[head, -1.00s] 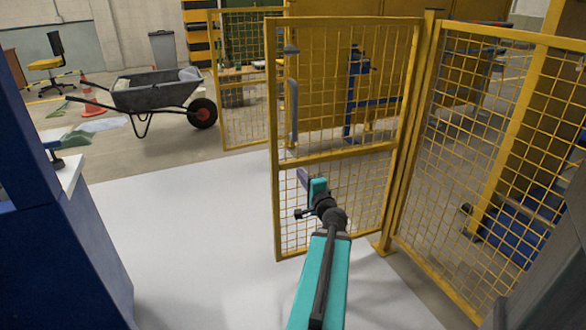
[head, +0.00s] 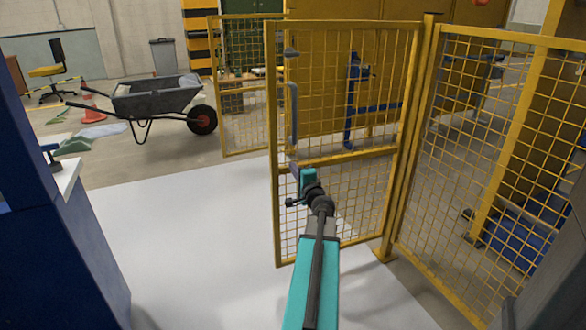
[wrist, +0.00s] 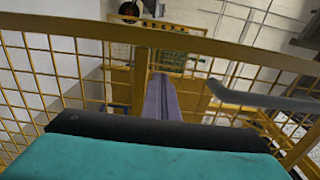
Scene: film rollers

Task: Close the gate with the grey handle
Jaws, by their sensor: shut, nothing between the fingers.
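The yellow mesh gate (head: 345,158) stands ahead of me, joined on its right to a yellow post (head: 405,140). Its free left edge stands nearer than a second mesh panel behind, so it looks ajar. The upright grey handle (head: 293,112) is near that left edge. In the wrist view the handle (wrist: 262,97) is a grey bar on the right. My gripper (head: 293,160) is just below the handle's lower end; I cannot tell whether they touch. In the wrist view its purple-grey fingers (wrist: 162,98) are together and empty, left of the handle.
The second yellow mesh panel (head: 243,122) stands behind the gate's left edge. A fixed mesh panel (head: 490,150) closes the right side. A blue cabinet (head: 65,240) is at near left. A wheelbarrow (head: 160,98) stands at far left. The white floor (head: 190,230) between is clear.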

